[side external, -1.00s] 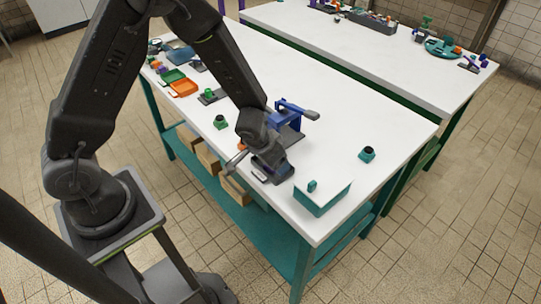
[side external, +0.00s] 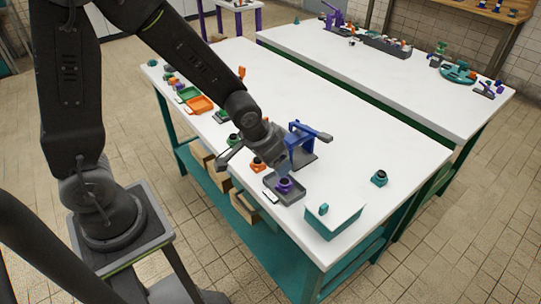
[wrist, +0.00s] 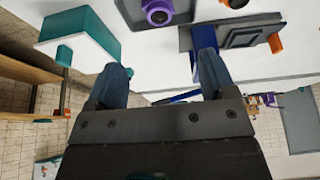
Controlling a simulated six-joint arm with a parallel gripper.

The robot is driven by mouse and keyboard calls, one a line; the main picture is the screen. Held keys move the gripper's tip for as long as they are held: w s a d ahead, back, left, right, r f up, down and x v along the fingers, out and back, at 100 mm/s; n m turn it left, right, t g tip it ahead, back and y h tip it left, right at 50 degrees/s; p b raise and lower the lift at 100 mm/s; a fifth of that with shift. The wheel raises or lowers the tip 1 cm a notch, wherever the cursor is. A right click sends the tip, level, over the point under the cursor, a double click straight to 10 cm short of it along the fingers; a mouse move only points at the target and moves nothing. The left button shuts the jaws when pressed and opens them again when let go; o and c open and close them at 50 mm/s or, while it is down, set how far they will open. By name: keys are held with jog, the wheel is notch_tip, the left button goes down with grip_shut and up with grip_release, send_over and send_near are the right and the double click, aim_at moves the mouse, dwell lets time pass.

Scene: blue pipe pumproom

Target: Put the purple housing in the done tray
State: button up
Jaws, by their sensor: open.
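The purple housing (side external: 284,185), with a dark round top, sits in a shallow dark grey tray (side external: 297,196) near the table's front edge. A white label lies at the tray's front side, too small to read, so I cannot tell whether this is the done tray. The wrist view also shows the purple housing (wrist: 157,11) at the top, beyond my fingertips. My gripper (side external: 278,167) is just above and behind the housing, apart from it. In the wrist view my gripper (wrist: 160,65) has its two fingers spread with nothing between them.
A blue press (side external: 303,143) stands close behind my gripper. An orange housing (side external: 258,163) is left of the tray. A teal box with a white top (side external: 333,214) is to the right, and a green part (side external: 379,178) farther right. Table between them is clear.

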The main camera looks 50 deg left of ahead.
jog(key=s+a+r+t, duration=0.1)
jog(key=s+a+r, duration=0.1)
jog(key=s+r, duration=1.3)
notch_tip(320, 180, up, 3)
jog(key=shift+s+f, duration=0.1)
jog(key=shift+s, duration=0.05)
dwell(0.6)
